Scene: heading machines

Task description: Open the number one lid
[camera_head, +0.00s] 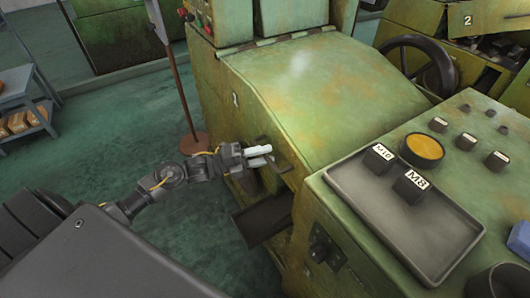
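The number one lid (315,85) is a large, worn green sloped cover with rust stains, and it lies closed on its machine. A small "1" mark shows on the machine's left side. A dark handle (284,168) sticks out at the lid's lower front edge. My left gripper (266,155) reaches in from the left and is at this handle, its pale fingertips close to or touching it. I cannot tell whether the fingers are closed around the bar. My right gripper is not in view.
A green bench at right holds a grey tray (365,205) with blocks marked M10 (378,158) and M8 (411,187), and a yellow button (423,149). A dark open chute (262,220) sits below the handle. A pole stands behind my arm. A handwheel (432,66) is beyond the lid.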

